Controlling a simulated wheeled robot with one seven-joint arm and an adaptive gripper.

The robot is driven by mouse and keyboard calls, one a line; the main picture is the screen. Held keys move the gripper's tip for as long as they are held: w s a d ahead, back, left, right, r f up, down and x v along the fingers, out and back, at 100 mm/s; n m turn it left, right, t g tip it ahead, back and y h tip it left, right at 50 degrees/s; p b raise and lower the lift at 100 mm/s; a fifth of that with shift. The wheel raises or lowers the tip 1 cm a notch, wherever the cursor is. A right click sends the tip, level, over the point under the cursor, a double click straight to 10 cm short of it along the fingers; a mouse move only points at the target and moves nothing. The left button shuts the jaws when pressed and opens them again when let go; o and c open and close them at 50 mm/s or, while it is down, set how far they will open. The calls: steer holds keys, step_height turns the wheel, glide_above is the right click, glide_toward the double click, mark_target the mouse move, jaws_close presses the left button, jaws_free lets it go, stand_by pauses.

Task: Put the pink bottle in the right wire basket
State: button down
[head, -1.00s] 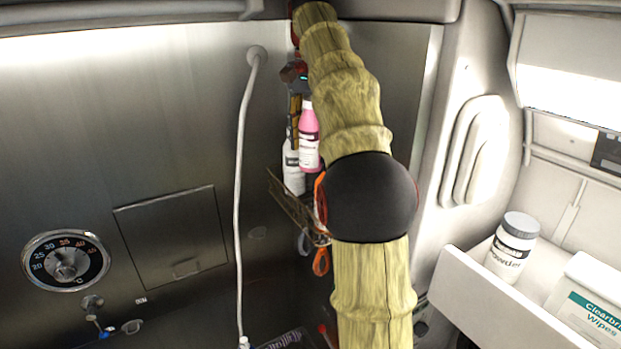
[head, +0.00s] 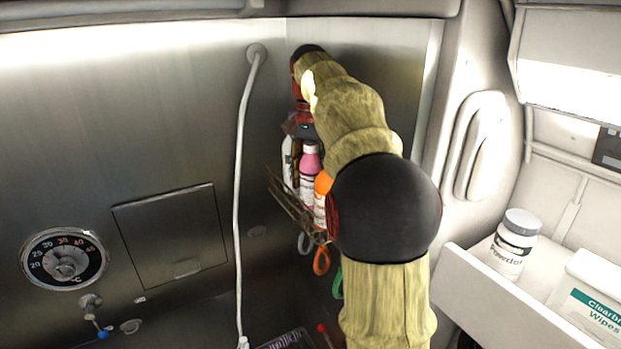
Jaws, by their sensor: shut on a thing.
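The pink bottle (head: 310,170), with a pale label, is upright in the head view, at or just above a wire basket (head: 290,208) on the steel wall. Whether its base touches the basket floor is hidden. My gripper (head: 302,140) is at the bottle's top and is shut on it; the fingers are small and partly hidden. A white bottle (head: 288,165) stands close on the left. An orange-capped bottle (head: 322,186) stands close on the right, partly behind my arm. My arm covers the basket's right part.
Orange (head: 321,261) and green (head: 337,283) handles hang below the basket. A white hose (head: 241,180) runs down the wall to the left. On the right, an open white drawer (head: 480,300) holds a powder jar (head: 512,245) and a wipes box (head: 590,305).

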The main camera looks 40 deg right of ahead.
mark_target(310, 144)
steer(key=shift+a+f, duration=0.1)
steer(key=c, duration=1.1)
jaws_free()
step_height(310, 144, up, 11)
steer(key=shift+w+r+p, duration=0.1)
steer(key=shift+r+p, duration=0.05)
steer(key=shift+p, duration=0.4)
steer(key=shift+r, duration=0.45)
